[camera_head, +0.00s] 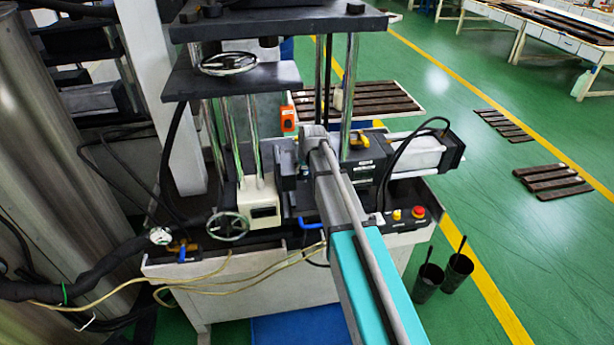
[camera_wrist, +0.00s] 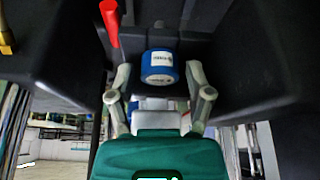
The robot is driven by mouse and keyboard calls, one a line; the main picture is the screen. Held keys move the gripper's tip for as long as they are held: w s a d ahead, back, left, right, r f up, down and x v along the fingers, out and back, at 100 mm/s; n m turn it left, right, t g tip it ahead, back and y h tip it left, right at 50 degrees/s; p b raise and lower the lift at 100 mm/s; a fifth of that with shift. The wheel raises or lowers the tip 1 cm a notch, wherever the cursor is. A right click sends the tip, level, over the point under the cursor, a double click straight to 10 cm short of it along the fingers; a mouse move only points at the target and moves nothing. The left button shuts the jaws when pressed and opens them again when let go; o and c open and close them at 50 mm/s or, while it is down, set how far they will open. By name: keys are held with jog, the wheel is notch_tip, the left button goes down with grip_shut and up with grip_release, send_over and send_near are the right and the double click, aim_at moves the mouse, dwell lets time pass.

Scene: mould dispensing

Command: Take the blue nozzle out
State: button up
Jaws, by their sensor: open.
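The blue nozzle (camera_wrist: 158,63) shows in the wrist view as a short blue cylinder with white labels, set among dark machine parts. My gripper (camera_wrist: 159,72) is open, with one grey finger on each side of the nozzle. Narrow gaps seem to show between the fingers and the nozzle; I cannot tell if either touches it. In the head view my arm reaches into the machine, and I cannot make out the nozzle or the fingertips there.
Dark blocks flank the gripper closely on both sides in the wrist view. A red-handled rod (camera_wrist: 111,20) stands at upper left. In the head view, metal columns (camera_head: 350,95) rise beside my arm, and a control panel (camera_head: 405,215) with red and yellow buttons is at right.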

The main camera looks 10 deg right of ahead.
aim_at(305, 169)
dwell(0.6)
grip_shut()
jog(key=shift+r, duration=0.1)
dwell(0.3)
notch_tip(305, 169, up, 3)
jog(key=p, duration=0.3)
notch_tip(305, 169, up, 4)
jog(key=p, duration=0.4)
jog(key=s+d, duration=0.2)
jog(key=s, duration=1.6)
jog(key=shift+f, duration=0.2)
jog(key=shift+f, duration=0.1)
